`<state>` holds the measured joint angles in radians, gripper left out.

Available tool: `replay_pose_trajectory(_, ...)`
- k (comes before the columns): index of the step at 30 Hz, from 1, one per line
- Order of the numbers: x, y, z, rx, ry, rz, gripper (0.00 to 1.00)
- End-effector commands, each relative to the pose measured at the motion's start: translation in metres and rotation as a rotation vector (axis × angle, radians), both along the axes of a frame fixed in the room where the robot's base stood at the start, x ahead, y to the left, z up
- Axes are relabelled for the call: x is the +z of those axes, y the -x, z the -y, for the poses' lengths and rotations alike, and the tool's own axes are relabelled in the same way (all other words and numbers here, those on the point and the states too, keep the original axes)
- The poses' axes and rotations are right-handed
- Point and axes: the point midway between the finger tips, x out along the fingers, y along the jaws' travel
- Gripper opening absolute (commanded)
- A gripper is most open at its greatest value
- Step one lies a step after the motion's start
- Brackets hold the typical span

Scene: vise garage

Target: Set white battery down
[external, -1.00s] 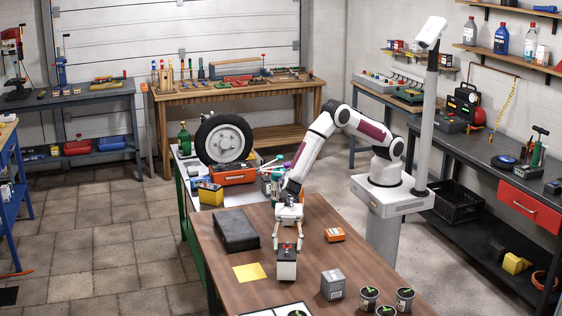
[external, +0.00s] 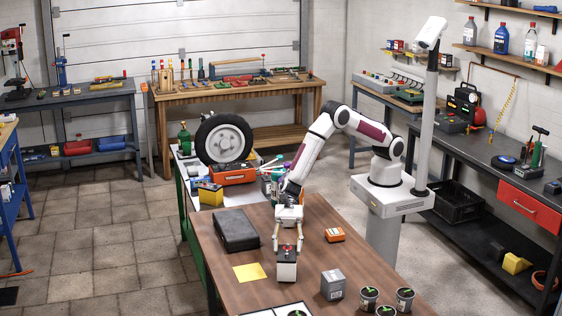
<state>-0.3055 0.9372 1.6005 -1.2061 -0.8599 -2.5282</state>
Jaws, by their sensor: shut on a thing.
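The white battery (external: 286,271) has a white body and a dark top with a bit of red. It is upright at the middle of the brown table (external: 220,289), right of a yellow sheet. My gripper (external: 288,250) points down from above and is shut on the battery's upper part. The battery's base is at or very close to the table top; I cannot tell whether it touches.
A black case (external: 236,230) and the yellow sheet (external: 249,272) lie to the left. Several potted seedlings (external: 404,299) are at the front right. Bare table lies between them.

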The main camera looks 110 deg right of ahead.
Motion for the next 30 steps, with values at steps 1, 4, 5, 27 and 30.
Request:
replay_pose_trajectory(1, 0.003, -0.001, -0.001, 0.000, -0.006, 0.005, 0.00)
replay_pose_trajectory(4, 0.002, -0.001, -0.001, 0.000, -0.006, 0.005, 0.00)
replay_pose_trajectory(5, 0.002, -0.001, -0.001, 0.000, -0.006, 0.005, 0.00)
replay_pose_trajectory(27, -0.005, -0.001, 0.000, 0.000, -0.002, 0.002, 0.64)
replay_pose_trajectory(30, -0.009, 0.001, 0.000, 0.001, 0.003, -0.003, 0.64)
